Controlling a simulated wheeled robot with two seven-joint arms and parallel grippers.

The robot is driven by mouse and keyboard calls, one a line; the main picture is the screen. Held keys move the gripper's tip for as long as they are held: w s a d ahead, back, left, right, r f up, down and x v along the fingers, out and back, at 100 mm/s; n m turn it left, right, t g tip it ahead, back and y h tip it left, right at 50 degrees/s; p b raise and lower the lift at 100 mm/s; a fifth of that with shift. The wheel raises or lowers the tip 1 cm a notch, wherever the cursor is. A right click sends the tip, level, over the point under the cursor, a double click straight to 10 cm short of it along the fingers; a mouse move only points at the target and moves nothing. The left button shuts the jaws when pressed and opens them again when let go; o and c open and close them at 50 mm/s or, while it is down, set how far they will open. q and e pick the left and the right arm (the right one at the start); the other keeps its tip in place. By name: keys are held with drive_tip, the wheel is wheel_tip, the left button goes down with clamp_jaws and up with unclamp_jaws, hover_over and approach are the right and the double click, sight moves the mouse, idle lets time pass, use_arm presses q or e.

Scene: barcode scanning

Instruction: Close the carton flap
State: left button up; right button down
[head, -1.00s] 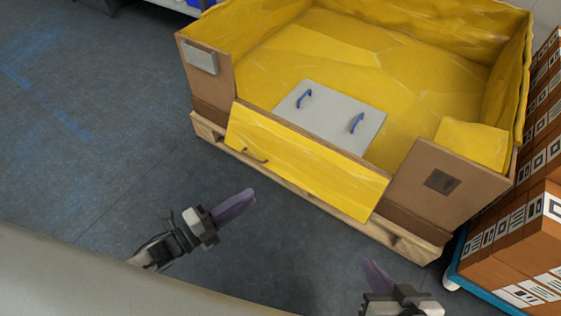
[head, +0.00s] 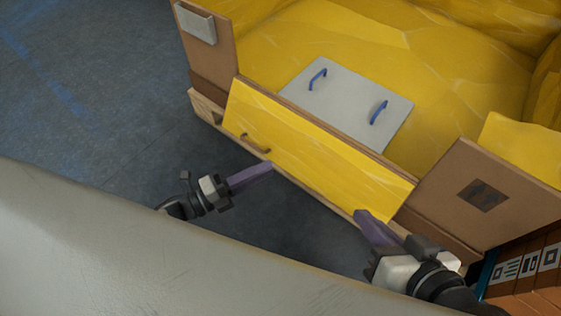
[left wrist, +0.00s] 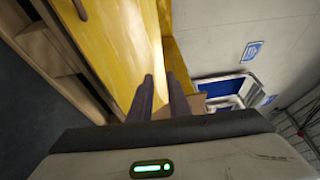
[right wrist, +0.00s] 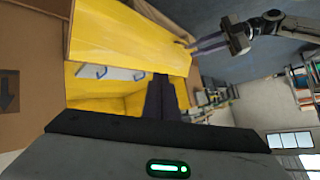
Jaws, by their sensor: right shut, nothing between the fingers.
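The carton (head: 215,55) has a brown outside and a yellow inside. Its front flap (head: 315,150) hangs folded down and outward, yellow face showing, with a small dark handle (head: 255,143) near its left end. The flap also shows in the left wrist view (left wrist: 125,45) and the right wrist view (right wrist: 130,40). My left gripper (head: 270,164) is slightly open and empty, just in front of the flap's lower left part. My right gripper (head: 360,213) is shut and empty, by the flap's lower right corner. I cannot tell whether either gripper touches the flap.
A grey panel (head: 345,98) with two blue handles lies inside the carton. The carton rests on a wooden pallet (head: 205,108). Brown boxes with labels (head: 535,275) stand at the lower right. The floor (head: 95,110) to the left is clear.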

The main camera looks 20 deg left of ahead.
use_arm(q)
drive_tip(key=b+x, duration=0.1)
drive_tip(key=x, duration=0.4)
drive_tip(key=shift+w+d, duration=0.25)
drive_tip(key=shift+d, duration=0.05)
use_arm(e)
drive_tip(key=shift+a+r+y, duration=0.3)
drive_tip(key=shift+r+y, duration=0.1)
drive_tip(key=shift+r, duration=0.05)
use_arm(q)
clamp_jaws()
drive_tip(key=shift+c, duration=1.8)
unclamp_jaws()
drive_tip(key=o, duration=0.4)
drive_tip(key=shift+c, duration=0.2)
